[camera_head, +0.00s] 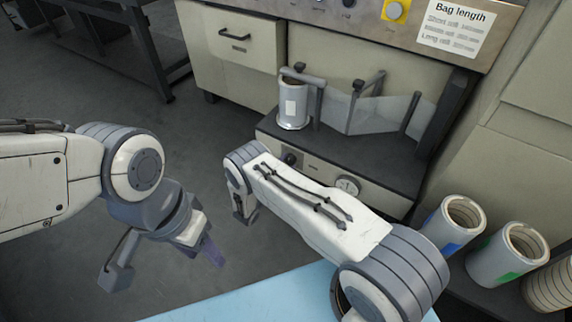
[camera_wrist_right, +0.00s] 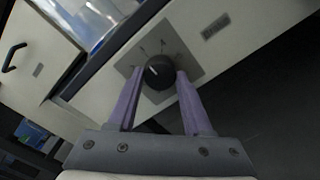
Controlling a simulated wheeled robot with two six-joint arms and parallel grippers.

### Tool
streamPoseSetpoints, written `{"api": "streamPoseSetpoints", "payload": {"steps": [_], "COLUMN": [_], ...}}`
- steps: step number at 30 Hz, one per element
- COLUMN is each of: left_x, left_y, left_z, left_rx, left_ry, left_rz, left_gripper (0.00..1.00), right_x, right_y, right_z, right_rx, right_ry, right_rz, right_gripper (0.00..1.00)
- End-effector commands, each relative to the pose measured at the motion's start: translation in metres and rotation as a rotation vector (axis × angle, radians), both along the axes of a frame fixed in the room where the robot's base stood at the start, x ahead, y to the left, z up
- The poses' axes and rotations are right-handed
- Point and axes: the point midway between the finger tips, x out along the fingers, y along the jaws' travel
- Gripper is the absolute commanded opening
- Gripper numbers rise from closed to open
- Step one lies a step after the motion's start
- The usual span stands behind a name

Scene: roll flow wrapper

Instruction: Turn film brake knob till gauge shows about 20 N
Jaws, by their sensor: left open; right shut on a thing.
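The film brake knob (camera_wrist_right: 159,72) is round and black, with a white mark, on a grey plate with tick marks in the right wrist view. The purple fingers of my right gripper (camera_wrist_right: 160,82) are shut on the knob, one on each side. In the head view, my right arm crosses in front of the panel and its fingers cannot be made out. The round white gauge (camera_head: 348,185) is on the same panel, right of the knob; its reading is too small to tell. My left gripper (camera_head: 210,250) is open and empty above the floor.
A film roll (camera_head: 293,108) stands on the dark shelf above the panel, with film running right past dark posts. Spare rolls (camera_head: 455,222) stand at the right. A light blue surface (camera_head: 260,300) lies at the bottom. Open floor is at the left.

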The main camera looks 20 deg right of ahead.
Motion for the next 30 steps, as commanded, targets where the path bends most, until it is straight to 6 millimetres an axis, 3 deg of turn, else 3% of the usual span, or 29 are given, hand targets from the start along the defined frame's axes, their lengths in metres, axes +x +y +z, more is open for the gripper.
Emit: {"api": "streamPoseSetpoints", "payload": {"steps": [5,6,8,20,30], "left_x": [0.0,0.0,0.0,0.0,0.0], "left_y": [0.0,0.0,0.0,0.0,0.0], "left_z": [0.0,0.0,0.0,0.003,0.023], "left_rx": [0.0,0.0,0.0,0.0,0.0], "left_ry": [0.0,0.0,0.0,0.0,0.0], "left_rz": [0.0,0.0,0.0,0.0,0.0], "left_gripper": [0.5,0.5,0.5,0.5,0.5], "right_x": [0.0,0.0,0.0,-0.003,-0.042], "right_y": [0.001,0.001,0.001,0.006,0.056], "right_z": [-0.001,-0.001,-0.001,0.001,0.002], "right_rx": [0.001,0.0,0.0,-0.001,-0.001], "right_ry": [0.003,0.003,0.004,0.003,0.004], "right_rz": [0.004,0.004,0.004,0.004,0.007], "right_gripper": [0.0,0.62,0.8,0.8,0.8]}}
